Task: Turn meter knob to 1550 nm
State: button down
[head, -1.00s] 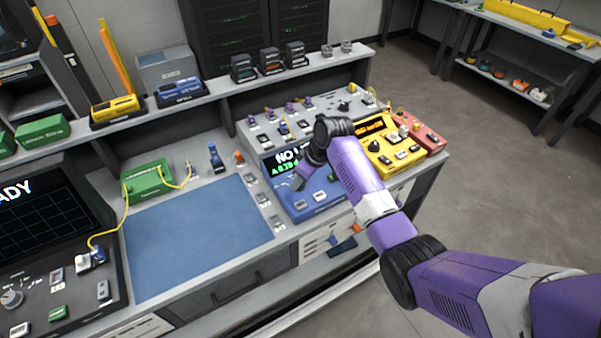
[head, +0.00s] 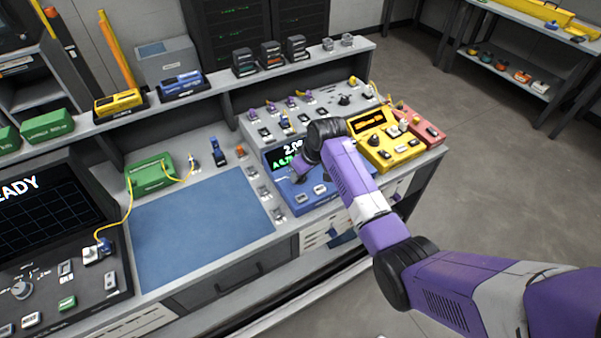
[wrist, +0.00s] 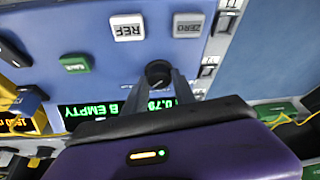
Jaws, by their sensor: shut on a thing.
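The blue meter (head: 291,193) stands on the bench right of the blue mat, partly hidden by my arm. Its screen shows a large number starting with 2.0 and green text below. In the wrist view the meter's panel (wrist: 112,50) appears upside down, with green "A 0.78" and "B EMPTY" text. My gripper (wrist: 158,77) has its two fingers around the dark round knob (wrist: 157,67) and is shut on it. The fingers hide the knob's sides, and I cannot read its setting. In the head view the fingers are hidden.
A grey REF button (wrist: 128,27), a grey ZERO button (wrist: 188,25) and a green button (wrist: 75,63) surround the knob. A yellow box (head: 388,155) and a red box (head: 425,130) stand right of the meter. The blue mat (head: 195,230) is clear.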

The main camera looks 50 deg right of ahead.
aim_at(306, 186)
jog(key=c, duration=1)
grip_release()
jog(key=b+v, duration=0.1)
jog(key=v, duration=0.6)
jog(key=shift+s+r, duration=0.15)
jog(key=shift+r, duration=0.25)
